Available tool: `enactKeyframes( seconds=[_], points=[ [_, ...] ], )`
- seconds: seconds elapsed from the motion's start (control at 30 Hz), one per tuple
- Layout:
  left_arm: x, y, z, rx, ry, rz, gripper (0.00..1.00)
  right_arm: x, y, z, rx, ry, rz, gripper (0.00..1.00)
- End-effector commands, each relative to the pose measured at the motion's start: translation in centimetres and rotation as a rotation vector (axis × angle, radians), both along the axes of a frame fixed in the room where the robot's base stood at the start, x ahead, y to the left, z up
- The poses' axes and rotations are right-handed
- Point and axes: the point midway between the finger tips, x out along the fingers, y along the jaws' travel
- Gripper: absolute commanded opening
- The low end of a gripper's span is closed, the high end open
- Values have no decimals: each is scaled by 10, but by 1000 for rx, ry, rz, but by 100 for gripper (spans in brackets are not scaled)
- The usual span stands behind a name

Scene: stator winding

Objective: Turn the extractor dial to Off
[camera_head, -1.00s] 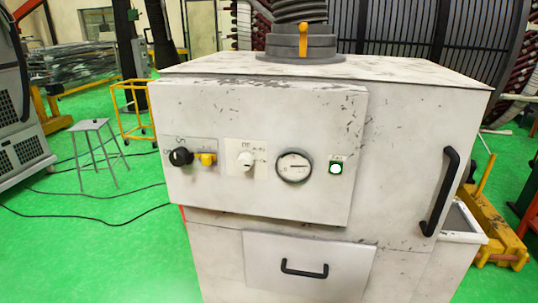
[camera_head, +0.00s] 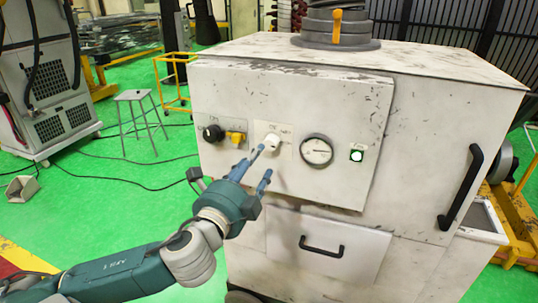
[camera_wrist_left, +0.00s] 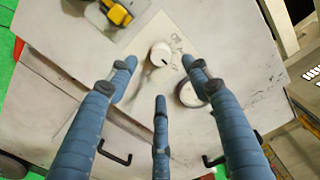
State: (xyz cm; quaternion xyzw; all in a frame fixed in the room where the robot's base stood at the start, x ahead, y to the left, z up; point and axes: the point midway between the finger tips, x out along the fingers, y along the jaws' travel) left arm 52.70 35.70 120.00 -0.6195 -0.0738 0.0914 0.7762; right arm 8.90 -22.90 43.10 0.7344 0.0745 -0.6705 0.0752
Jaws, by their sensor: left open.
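The extractor is a scuffed white cabinet with a front control panel (camera_head: 345,105). A white dial (camera_head: 271,144) sits on a light plate near the panel's middle, with small markings too small to read. It also shows in the left wrist view (camera_wrist_left: 160,54), beyond the fingertips and roughly between them. My left gripper (camera_head: 263,166) is in front of the panel, just below the dial, with its blue fingers spread open. In the left wrist view the fingers (camera_wrist_left: 160,80) hold nothing and look apart from the dial. My right gripper is not in view.
A black knob (camera_head: 213,133) and a yellow switch (camera_head: 236,137) are left of the dial. A round gauge (camera_head: 316,151) and a green-framed button (camera_head: 357,155) are right of it. A drawer handle (camera_head: 321,247) and door handle (camera_head: 462,187) stick out. A stool (camera_head: 135,97) stands left.

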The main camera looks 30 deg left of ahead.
Motion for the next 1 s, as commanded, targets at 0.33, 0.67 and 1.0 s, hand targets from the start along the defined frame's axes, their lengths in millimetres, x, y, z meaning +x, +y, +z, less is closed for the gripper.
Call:
enactKeyframes(
  seconds=[0.33, 0.67, 1.0],
  points=[
    [60, 16, 4, -1, 0, 3, 49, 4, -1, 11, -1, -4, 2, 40],
    [85, 21, 0, 0, 2, 1, 49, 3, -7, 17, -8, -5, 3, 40],
    [85, 21, -1, 0, 2, 0, 29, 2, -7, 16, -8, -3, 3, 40]
  ],
)
